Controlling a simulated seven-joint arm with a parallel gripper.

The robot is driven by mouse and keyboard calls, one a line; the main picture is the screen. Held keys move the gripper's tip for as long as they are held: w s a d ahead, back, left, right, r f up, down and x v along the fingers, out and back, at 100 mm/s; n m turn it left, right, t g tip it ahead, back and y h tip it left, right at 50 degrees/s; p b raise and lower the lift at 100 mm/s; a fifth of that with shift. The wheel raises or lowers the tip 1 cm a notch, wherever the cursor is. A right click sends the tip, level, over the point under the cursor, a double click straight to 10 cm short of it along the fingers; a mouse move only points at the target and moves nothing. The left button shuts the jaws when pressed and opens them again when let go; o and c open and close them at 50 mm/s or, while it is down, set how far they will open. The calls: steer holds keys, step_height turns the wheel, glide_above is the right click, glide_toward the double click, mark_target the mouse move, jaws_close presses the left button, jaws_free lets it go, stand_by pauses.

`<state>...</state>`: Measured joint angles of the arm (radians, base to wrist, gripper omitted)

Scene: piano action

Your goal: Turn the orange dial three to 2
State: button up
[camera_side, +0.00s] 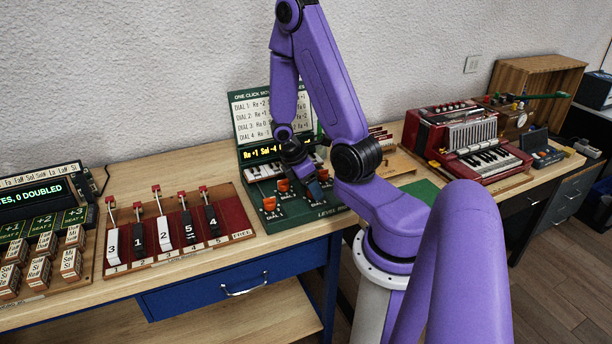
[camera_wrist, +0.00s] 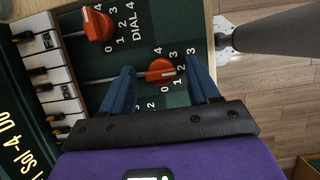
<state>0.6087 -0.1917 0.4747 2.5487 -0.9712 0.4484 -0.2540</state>
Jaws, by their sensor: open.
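An orange dial knob (camera_wrist: 160,70) on the green panel lies between my gripper's two blue fingers in the wrist view. My gripper (camera_wrist: 161,66) is open, one finger on each side of the knob, with a visible gap on both sides. Printed numbers surround the knob; its exact setting is hard to read. Another orange knob (camera_wrist: 98,24), beside the label DIAL 4, is further up in that view. In the side view my gripper (camera_side: 309,187) reaches down over the dial panel (camera_side: 290,219) and hides part of it.
A board with a lit display (camera_side: 262,152) stands behind the dials, above small piano keys (camera_side: 262,171). A red lever board (camera_side: 228,213) is to the left. A red accordion-like instrument (camera_side: 466,141) is to the right. The panel's edge is close to the table front.

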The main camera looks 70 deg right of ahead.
steer(key=v, duration=1.7)
steer(key=shift+r, duration=0.2)
steer(key=shift+a, duration=0.1)
steer(key=a+n+t+y, duration=0.1)
steer(key=a+n+t, duration=0.15)
steer(key=a, duration=0.95)
steer(key=s+a+n+y, duration=0.1)
steer(key=s+a+y, duration=0.1)
steer(key=s+a, duration=0.8)
steer(key=s+f+t, duration=0.1)
steer(key=s, duration=0.2)
steer(key=shift+s+y, duration=0.3)
steer(key=shift+a, duration=0.1)
